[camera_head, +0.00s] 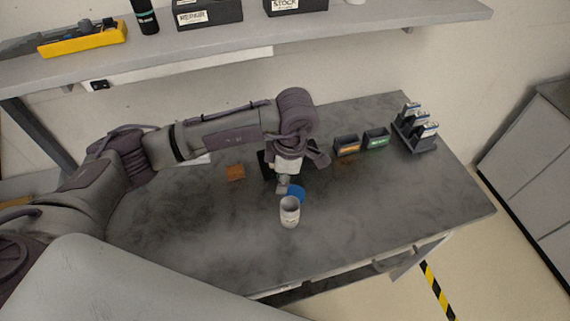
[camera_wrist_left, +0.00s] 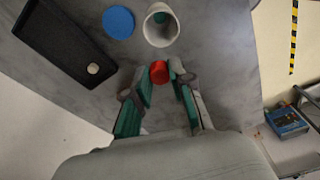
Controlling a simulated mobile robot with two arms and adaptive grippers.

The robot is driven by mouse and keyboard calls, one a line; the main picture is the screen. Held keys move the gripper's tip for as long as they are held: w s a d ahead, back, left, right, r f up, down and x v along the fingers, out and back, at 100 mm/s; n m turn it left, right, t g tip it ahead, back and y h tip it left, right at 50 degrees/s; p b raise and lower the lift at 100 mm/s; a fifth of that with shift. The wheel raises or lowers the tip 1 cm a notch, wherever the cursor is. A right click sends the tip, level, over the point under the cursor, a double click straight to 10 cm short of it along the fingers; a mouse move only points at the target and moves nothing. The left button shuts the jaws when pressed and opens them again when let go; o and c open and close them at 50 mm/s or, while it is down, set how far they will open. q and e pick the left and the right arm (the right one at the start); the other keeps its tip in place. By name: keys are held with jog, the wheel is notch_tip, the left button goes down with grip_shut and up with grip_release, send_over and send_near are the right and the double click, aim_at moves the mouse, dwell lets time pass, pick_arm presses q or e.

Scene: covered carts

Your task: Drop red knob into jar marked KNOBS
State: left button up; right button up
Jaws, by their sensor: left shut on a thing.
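My left gripper (camera_head: 282,188) points down over the grey table, just behind the jar. In the left wrist view its fingers (camera_wrist_left: 163,80) are shut on the red knob (camera_wrist_left: 158,72). The knob is hidden in the head view. A whitish, open-topped jar (camera_head: 289,212) stands upright on the table; its label is too small to read. In the left wrist view the jar (camera_wrist_left: 153,35) is just beyond the knob, and something teal shows inside it. A blue disc (camera_head: 297,193), like a lid, lies beside the jar. My right gripper is not in view.
A black tray (camera_wrist_left: 52,38) with a beige knob (camera_wrist_left: 93,68) in it lies near the gripper. An orange-brown piece (camera_head: 235,172), two small bins (camera_head: 347,146) and a dark rack (camera_head: 414,138) stand on the table. The table's front right is clear.

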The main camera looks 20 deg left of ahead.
aim_at(282, 206)
pick_arm(q)
jog(key=shift+s+d+r+n+p, duration=0.1)
jog(key=shift+n+p, duration=0.1)
jog(key=shift+n, duration=0.25)
jog(key=shift+s+d+r+n+p, duration=0.1)
jog(key=shift+n+p, duration=0.05)
jog(key=shift+n, duration=0.3)
jog(key=shift+f+n, duration=0.15)
jog(key=shift+n, duration=0.35)
jog(key=shift+s+f+n, duration=0.1)
jog(key=shift+f+n, duration=0.05)
jog(key=shift+n, duration=0.15)
jog(key=shift+f, duration=0.55)
notch_tip(282, 206, down, 5)
jog(key=b, duration=0.3)
jog(key=shift+d, duration=0.1)
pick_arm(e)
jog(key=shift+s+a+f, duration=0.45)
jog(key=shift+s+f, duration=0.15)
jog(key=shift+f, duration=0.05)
pick_arm(q)
jog(key=o, duration=0.8)
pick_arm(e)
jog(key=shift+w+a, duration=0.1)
